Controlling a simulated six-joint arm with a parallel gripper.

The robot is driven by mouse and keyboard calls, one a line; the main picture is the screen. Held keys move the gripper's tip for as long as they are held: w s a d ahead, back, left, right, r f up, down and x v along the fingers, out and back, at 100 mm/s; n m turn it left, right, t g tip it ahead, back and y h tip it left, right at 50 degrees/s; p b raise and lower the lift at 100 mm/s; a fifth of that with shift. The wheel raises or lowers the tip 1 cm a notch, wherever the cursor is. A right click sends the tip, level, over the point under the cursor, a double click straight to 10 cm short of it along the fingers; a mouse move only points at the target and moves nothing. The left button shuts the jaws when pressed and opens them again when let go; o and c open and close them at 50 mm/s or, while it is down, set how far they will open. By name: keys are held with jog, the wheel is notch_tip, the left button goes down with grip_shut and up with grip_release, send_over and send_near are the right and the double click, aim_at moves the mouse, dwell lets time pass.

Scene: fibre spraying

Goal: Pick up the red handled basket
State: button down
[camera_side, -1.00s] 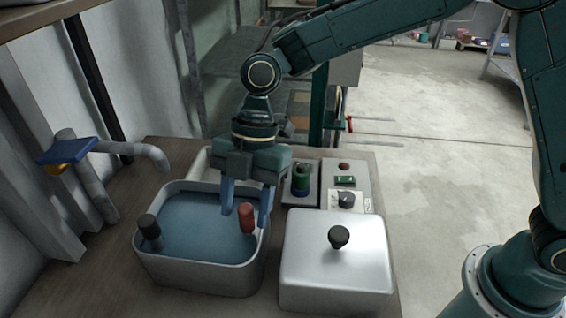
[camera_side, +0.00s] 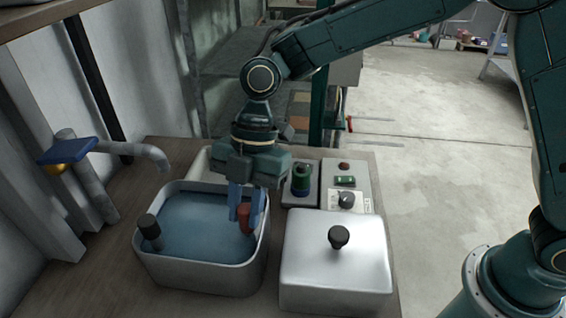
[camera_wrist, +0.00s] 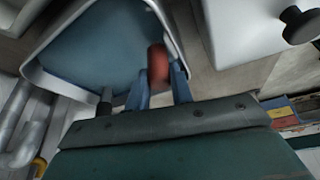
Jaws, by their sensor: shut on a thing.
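The red handle (camera_side: 246,218) stands at the right inside edge of the grey, blue-filled tub (camera_side: 200,278). My gripper (camera_side: 246,208) points down over that side of the tub, its blue fingers closed on the red handle. In the wrist view the red handle (camera_wrist: 157,64) shows between the two blue fingers (camera_wrist: 160,88). The basket body below the handle is not visible.
A black handle (camera_side: 149,230) stands at the tub's left side. To the right is a white box with a black knob (camera_side: 339,238). Behind it are a control panel (camera_side: 346,180) and a green-and-blue item (camera_side: 301,180). A pipe tap with a blue lever (camera_side: 68,152) is at left.

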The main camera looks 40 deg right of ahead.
jog(key=shift+r, duration=0.2)
jog(key=shift+r, duration=4.85)
jog(key=shift+r, duration=2.6)
jog(key=shift+f, duration=7)
jog(key=shift+r, duration=0.15)
